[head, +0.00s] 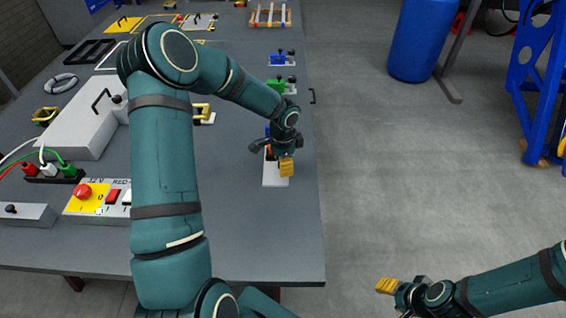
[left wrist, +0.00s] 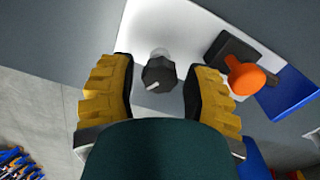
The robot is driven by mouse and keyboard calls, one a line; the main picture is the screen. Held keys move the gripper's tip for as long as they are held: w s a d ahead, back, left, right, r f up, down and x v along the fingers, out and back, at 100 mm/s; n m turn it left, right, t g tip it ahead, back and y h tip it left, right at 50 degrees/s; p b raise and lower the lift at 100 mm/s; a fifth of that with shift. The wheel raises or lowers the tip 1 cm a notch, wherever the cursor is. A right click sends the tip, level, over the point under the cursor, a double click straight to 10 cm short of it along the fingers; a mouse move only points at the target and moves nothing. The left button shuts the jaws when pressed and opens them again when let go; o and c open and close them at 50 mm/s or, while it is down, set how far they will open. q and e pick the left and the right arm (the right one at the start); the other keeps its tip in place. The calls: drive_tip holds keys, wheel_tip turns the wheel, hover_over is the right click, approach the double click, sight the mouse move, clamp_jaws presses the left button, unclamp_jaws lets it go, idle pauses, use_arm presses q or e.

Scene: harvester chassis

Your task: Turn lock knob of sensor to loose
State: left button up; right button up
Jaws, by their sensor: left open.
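The sensor's white plate (head: 270,181) lies near the table's right edge, mostly covered by my left gripper (head: 284,166). In the left wrist view, a black lock knob (left wrist: 159,74) with a pale pointer mark stands on the white plate (left wrist: 190,38). My left gripper (left wrist: 158,90) is open, with one yellow-padded finger on each side of the knob and a gap to each. A dark part with an orange cap (left wrist: 248,77) and a blue block (left wrist: 291,94) sit right of the knob. My right gripper (head: 386,286) is away from the table at lower right; its opening is unclear.
A green unit (head: 276,87) and a blue unit (head: 278,60) stand farther back along the same table edge. A switch panel with a red button (head: 83,191) and a grey box (head: 80,135) lie left.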

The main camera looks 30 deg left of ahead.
use_arm(q)
drive_tip(key=shift+c, duration=0.4)
clamp_jaws()
